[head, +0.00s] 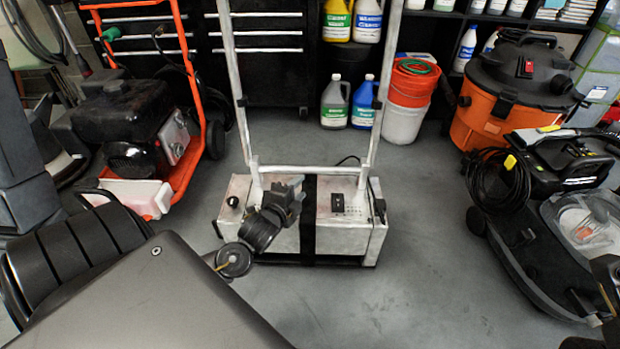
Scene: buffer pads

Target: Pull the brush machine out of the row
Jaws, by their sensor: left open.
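The brush machine, as I take it, is the low silver-white box (348,236) with a black band around its middle and a tall pale tube handle (312,170) rising from it. It stands upright on the floor in the centre of the head view. My left gripper (292,188) is open, in front of the box's upper left part, near the foot of the handle. My wrist hides part of the box's front. I cannot tell whether the fingers touch the machine.
An orange-framed pressure washer (182,140) stands to the left. An orange and black vacuum (510,95) and a black carpet machine (545,235) stand to the right. Bottles (335,103) and a bucket (403,122) are behind. Floor (410,285) is clear in front and to the right.

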